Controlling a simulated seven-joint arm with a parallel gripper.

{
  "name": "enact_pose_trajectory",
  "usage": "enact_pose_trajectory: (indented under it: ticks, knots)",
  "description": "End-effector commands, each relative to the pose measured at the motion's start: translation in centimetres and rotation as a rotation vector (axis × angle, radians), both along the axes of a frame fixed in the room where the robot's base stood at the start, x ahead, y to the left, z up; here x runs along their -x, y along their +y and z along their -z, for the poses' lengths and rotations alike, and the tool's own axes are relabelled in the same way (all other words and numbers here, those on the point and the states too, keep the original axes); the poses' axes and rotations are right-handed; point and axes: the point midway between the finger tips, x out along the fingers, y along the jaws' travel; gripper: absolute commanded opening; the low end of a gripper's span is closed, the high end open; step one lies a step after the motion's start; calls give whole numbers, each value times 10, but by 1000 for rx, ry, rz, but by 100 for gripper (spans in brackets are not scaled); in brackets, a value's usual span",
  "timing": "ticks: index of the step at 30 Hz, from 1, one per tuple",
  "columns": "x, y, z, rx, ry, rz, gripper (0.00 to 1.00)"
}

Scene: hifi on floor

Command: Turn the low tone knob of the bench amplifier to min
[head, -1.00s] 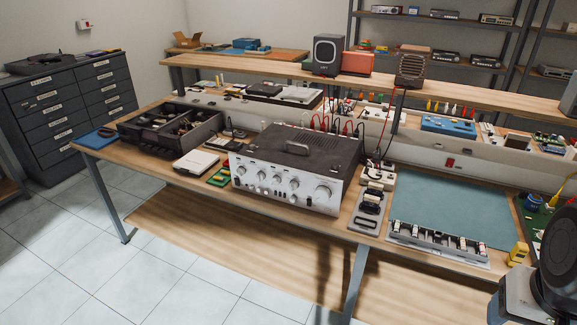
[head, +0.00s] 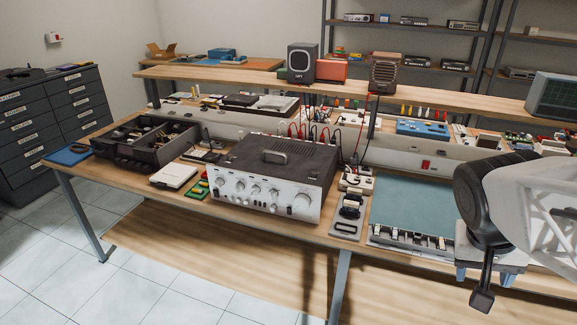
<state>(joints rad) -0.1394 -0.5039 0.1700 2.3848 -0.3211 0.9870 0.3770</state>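The bench amplifier (head: 275,160) stands on the workbench near its front edge. A row of round knobs (head: 256,190) runs along the panel, with a larger knob (head: 301,202) at the right end. The labels are too small to read, so I cannot tell which knob is the low tone one or where it points. My gripper (head: 484,280) hangs at the right, in front of the bench, well apart from the amplifier. I cannot make out whether its fingers are open.
A grey holder (head: 349,210), teal mat (head: 412,205) and component strip (head: 410,240) lie right. Speakers (head: 302,62) stand on the shelf behind. Cables rise behind the amplifier. Space before its panel is clear.

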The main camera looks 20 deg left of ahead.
Motion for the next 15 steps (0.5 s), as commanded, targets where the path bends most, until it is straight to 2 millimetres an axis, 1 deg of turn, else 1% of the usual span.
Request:
enact_pose_trajectory:
  ticks: [1,8,12,14,15]
  knots:
    - [-14,5,2,34,3,1,59]
    - [-74,31,6,194,-41,34,59]
    - [-111,53,10,286,-99,44,59]
    - [-127,65,13,322,-129,47,59]
    - [-137,74,14,346,-152,46,59]
